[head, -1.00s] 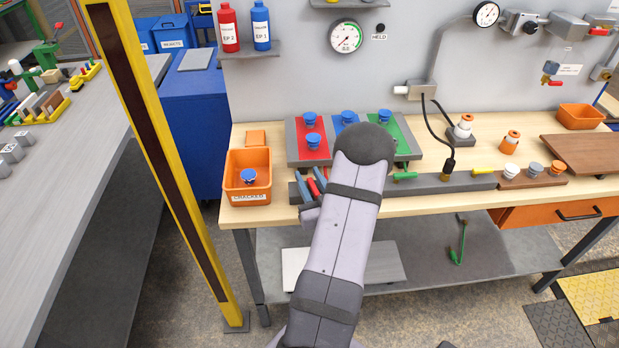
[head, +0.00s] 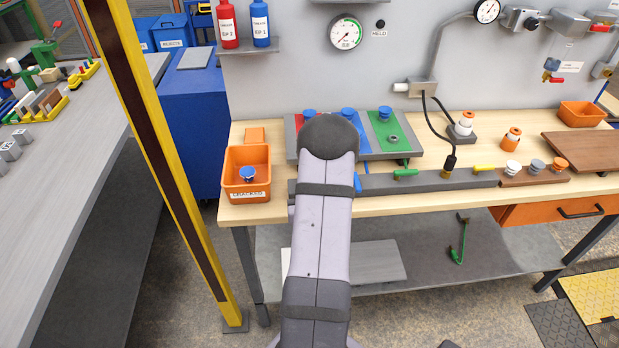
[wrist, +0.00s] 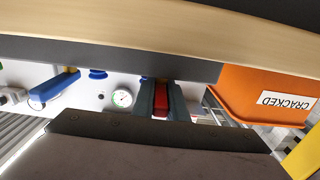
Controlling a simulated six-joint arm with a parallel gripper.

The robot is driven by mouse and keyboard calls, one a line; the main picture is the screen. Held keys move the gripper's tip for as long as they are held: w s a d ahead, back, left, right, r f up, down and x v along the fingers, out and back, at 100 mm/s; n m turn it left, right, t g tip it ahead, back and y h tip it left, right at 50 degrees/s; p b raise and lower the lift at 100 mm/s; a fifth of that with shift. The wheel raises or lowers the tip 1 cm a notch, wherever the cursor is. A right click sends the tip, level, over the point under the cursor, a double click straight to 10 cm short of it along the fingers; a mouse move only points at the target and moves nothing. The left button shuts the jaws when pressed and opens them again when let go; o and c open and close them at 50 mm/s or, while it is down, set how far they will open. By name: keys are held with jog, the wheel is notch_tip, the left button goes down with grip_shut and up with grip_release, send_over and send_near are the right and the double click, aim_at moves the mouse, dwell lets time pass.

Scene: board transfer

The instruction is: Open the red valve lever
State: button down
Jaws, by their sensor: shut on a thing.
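In the wrist view the red valve lever (wrist: 161,99) sits between the two dark fingers of my gripper (wrist: 161,84), which is shut on it. The fingers are just beside the grey valve bar (wrist: 120,62) along the bench edge. In the head view my arm covers the gripper and the red lever, so the lever's angle to the bar cannot be judged there. The grey bar also shows in the head view (head: 440,181). To the right of my arm it carries a blue lever (head: 357,183), a green lever (head: 404,173) and a yellow lever (head: 485,168).
The orange CRACKED bin (head: 247,157), with a blue-topped part inside, stands close to the left of my arm. A tray with coloured panels (head: 384,128) lies behind the bar. A yellow post (head: 160,150) rises further left.

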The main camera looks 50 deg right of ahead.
dwell(0.4)
jog(key=c, duration=1.8)
grip_release()
jog(key=shift+o, duration=0.2)
jog(key=shift+r, duration=0.15)
jog(key=shift+r, duration=4.9)
